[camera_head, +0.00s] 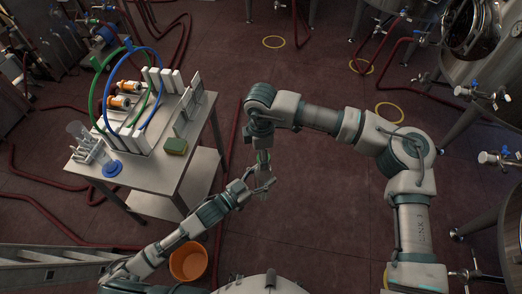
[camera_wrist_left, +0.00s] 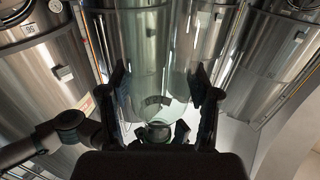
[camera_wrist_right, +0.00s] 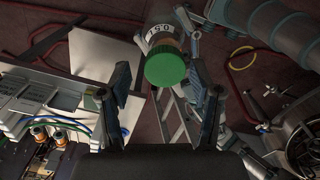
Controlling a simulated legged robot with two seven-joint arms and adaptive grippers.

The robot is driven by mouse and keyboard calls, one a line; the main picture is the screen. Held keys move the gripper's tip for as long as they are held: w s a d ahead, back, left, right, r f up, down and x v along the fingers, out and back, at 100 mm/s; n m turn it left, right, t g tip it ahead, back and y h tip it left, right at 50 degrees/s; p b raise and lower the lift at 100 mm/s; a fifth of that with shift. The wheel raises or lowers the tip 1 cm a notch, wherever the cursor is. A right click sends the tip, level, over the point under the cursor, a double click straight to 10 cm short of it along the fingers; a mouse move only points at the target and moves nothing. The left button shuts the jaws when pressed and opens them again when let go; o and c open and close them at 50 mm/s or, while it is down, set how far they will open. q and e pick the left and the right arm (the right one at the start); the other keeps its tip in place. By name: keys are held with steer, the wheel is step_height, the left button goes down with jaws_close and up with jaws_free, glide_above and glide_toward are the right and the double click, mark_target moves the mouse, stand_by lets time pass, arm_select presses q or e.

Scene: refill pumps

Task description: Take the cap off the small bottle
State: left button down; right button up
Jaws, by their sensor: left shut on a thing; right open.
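The cap is on the bottle. In the head view a small green patch (camera_head: 263,157) shows between my two grippers. My left gripper (camera_head: 261,183) is shut on the bottle, low in the middle of the head view; its grip is partly hidden. My right gripper (camera_wrist_right: 166,92) is open, pointing down from above, with the cap in line between its fingers.
A steel table (camera_head: 133,200) at left carries a rack with green and blue hoops, orange-banded bottles, a glass cylinder (camera_head: 80,132) and a green sponge (camera_head: 176,146). An orange bucket (camera_head: 188,261) stands on the floor. Steel tanks and red hoses lie around; the middle floor is clear.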

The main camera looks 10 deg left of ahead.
steer(key=shift+w, duration=0.1)
steer(key=c, duration=1.2)
steer(key=n, duration=0.5)
steer(key=shift+n, duration=0.3)
jaws_close()
steer(key=n, duration=0.5)
steer(key=shift+d, duration=0.15)
steer(key=n, duration=0.3)
jaws_free()
steer(key=n, duration=0.5)
steer(key=shift+d, duration=0.1)
steer(key=n, duration=0.2)
steer(key=shift+r+n, duration=0.1)
steer(key=shift+n, duration=0.3)
steer(key=n, duration=0.4)
steer(key=shift+d+n, duration=0.1)
steer(key=shift+n, duration=0.3)
steer(key=n, duration=0.2)
steer(key=shift+n, duration=0.4)
steer(key=n, duration=0.5)
steer(key=shift+w, duration=0.1)
steer(key=n, duration=0.2)
steer(key=shift+n, duration=0.3)
steer(key=n, duration=0.5)
steer(key=shift+w, duration=0.1)
steer(key=n, duration=1.2)
steer(key=shift+a, duration=0.3)
jaws_close()
steer(key=shift+r, duration=0.1)
